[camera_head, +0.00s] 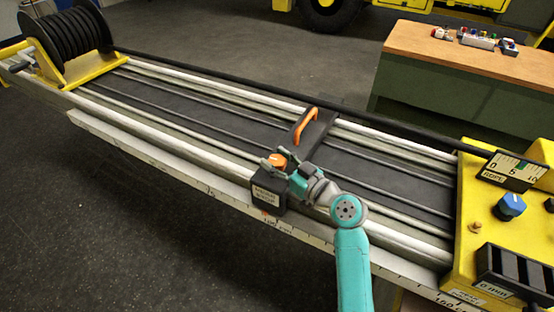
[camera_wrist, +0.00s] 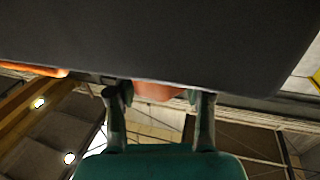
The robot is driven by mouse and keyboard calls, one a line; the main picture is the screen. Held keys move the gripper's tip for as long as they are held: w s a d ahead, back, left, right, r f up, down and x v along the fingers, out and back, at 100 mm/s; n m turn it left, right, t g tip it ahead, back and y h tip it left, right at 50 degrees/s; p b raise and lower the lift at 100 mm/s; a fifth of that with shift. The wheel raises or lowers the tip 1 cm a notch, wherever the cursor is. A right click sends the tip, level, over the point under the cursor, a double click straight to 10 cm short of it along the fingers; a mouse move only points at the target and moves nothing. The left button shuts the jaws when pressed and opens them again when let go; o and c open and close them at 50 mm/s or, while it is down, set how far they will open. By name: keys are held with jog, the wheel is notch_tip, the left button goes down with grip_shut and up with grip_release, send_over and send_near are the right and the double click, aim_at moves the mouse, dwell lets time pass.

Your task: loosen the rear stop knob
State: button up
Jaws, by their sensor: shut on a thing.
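A black stop block (camera_head: 267,197) with a pale label, too small to read surely, sits on the near rail of the long boom. An orange knob (camera_head: 278,160) is on top of it. My gripper (camera_head: 282,163) reaches in from the right, its fingers closed around the knob's sides. In the wrist view the orange knob (camera_wrist: 158,91) shows between the two fingers (camera_wrist: 160,98), partly hidden behind a large dark surface. The fingers stand apart by about the knob's width.
A dark carriage plate with an orange handle (camera_head: 305,125) lies across the rails just behind the block. A black hose reel (camera_head: 68,36) stands at the far left end. A yellow panel with a blue knob (camera_head: 510,207) is at the right. A workbench (camera_head: 470,55) stands behind.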

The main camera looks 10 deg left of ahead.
jog(key=shift+g, duration=0.3)
jog(key=n+g+y, duration=0.1)
jog(key=n+g, duration=0.1)
jog(key=shift+w+g+y, duration=0.1)
jog(key=shift+g+y, duration=0.2)
jog(key=shift+y, duration=0.1)
jog(key=n+g, duration=0.2)
jog(key=g, duration=0.1)
jog(key=n+g+y, duration=0.1)
jog(key=n+g, duration=0.2)
jog(key=g, duration=0.1)
jog(key=shift+r+y, duration=0.1)
jog(key=shift+y, duration=0.2)
jog(key=n+g, duration=0.2)
jog(key=g, duration=0.1)
jog(key=n+g+h, duration=0.1)
jog(key=n+g, duration=0.1)
jog(key=g, duration=0.2)
jog(key=shift+n, duration=0.4)
jog(key=shift+n+g+h, duration=0.3)
jog(key=shift+g+h, duration=0.1)
jog(key=shift+g, duration=0.2)
jog(key=o, duration=1.2)
jog(key=shift+v, duration=3.65)
